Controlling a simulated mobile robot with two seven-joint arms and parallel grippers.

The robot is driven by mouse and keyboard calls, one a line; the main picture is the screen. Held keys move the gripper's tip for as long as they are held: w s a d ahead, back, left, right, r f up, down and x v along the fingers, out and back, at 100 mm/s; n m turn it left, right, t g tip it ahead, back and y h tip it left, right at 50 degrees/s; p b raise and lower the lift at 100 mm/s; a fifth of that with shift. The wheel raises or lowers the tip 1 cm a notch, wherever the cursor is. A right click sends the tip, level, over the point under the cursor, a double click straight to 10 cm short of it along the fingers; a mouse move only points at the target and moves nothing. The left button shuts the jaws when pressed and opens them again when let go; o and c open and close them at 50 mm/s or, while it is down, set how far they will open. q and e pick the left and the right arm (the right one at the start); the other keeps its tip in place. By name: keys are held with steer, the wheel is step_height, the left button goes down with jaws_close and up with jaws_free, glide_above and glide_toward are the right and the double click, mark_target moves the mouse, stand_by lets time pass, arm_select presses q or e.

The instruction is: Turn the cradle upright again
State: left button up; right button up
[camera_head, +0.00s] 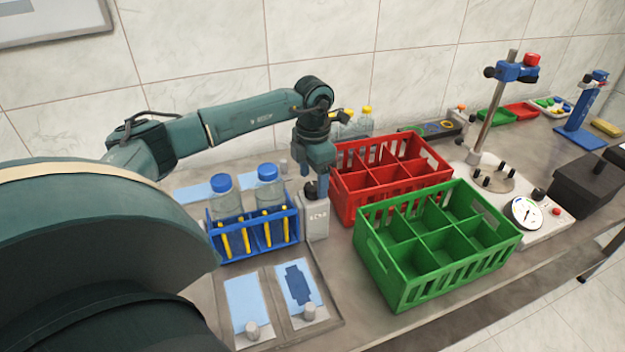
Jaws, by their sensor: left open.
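The blue cradle (254,238) with yellow bars stands at the left of the bench. It looks upright and holds two clear bottles with blue caps, the left bottle (226,204) and the right bottle (270,194), both roughly upright. A grey-white block (316,222) stands at the cradle's right end, with a dark knob at its top. My left gripper (317,184) points down over this block, close to the knob, and is open. Whether its fingers touch the knob cannot be told. My right gripper is not in view.
A red crate (345,200) and a green crate (390,283), both divided and seemingly empty, stand to the right. Yellow-capped bottles (365,121) stand behind the red crate. Two flat pads (245,300) lie in front of the cradle. A dial stand (525,212) is farther right.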

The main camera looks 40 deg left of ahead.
mark_target(313, 185)
arm_select(q)
steer(key=shift+r+p, duration=1.5)
steer(key=shift+r, duration=0.8)
